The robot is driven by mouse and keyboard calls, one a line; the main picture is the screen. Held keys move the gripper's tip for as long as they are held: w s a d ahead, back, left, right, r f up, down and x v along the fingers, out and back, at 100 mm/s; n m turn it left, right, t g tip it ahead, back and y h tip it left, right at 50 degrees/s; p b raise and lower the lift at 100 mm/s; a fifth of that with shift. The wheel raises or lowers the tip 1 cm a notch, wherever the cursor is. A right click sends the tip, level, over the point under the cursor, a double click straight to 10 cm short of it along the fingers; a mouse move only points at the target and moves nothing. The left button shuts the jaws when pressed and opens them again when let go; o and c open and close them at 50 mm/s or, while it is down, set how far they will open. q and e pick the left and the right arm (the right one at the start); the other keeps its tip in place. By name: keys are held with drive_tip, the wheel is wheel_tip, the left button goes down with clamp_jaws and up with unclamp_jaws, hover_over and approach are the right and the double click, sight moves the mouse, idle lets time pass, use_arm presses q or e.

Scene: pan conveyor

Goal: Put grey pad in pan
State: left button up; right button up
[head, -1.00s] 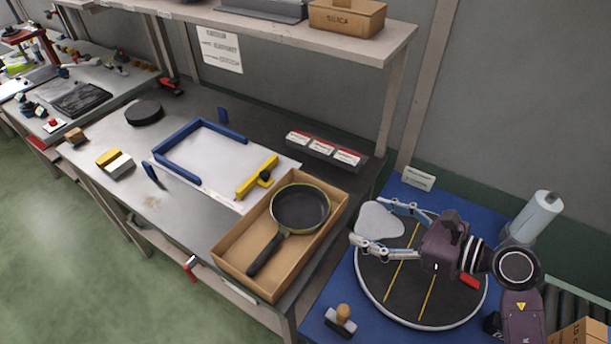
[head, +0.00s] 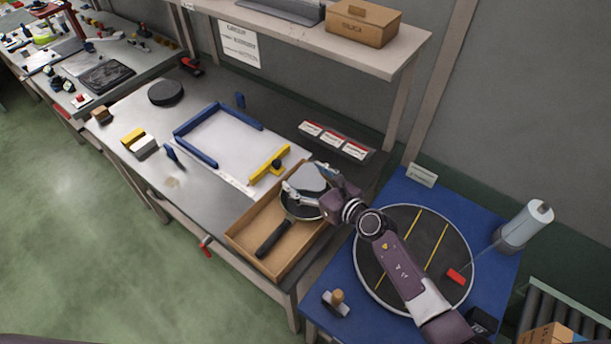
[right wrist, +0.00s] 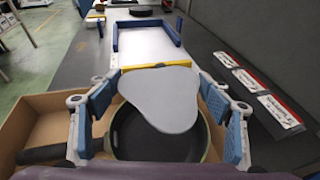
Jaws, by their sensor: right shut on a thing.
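The grey pad (right wrist: 163,97) is a flat, rounded three-lobed piece. In the right wrist view it sits between the fingers of my right gripper (right wrist: 165,125), which is shut on it. In the head view the pad (head: 308,177) is over the far part of the pan. The dark pan (right wrist: 130,135) lies in an open cardboard box, its handle (head: 273,238) pointing toward the front left. The pad hides part of the pan's inside. It appears to be held above the pan; the exact gap cannot be told. My left gripper is not in view.
The cardboard box (head: 243,240) has raised walls around the pan. A yellow bar (head: 270,165) and blue frame (head: 197,148) lie behind it on the bench. A round dark turntable (head: 451,262) on a blue surface is to the right. A shelf (head: 330,42) overhangs the bench.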

drive_tip(key=shift+r, duration=0.1)
drive_tip(key=shift+p, duration=0.35)
drive_tip(key=shift+f, duration=0.3)
wheel_tip(320, 180, down, 7)
drive_tip(key=b, duration=0.6)
drive_tip(key=shift+r, duration=0.2)
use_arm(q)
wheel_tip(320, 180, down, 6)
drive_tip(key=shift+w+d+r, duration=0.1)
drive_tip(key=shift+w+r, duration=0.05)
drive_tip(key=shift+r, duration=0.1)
use_arm(e)
drive_tip(key=o, duration=0.8)
drive_tip(key=v, duration=1.2)
drive_tip(key=shift+s+r, duration=0.1)
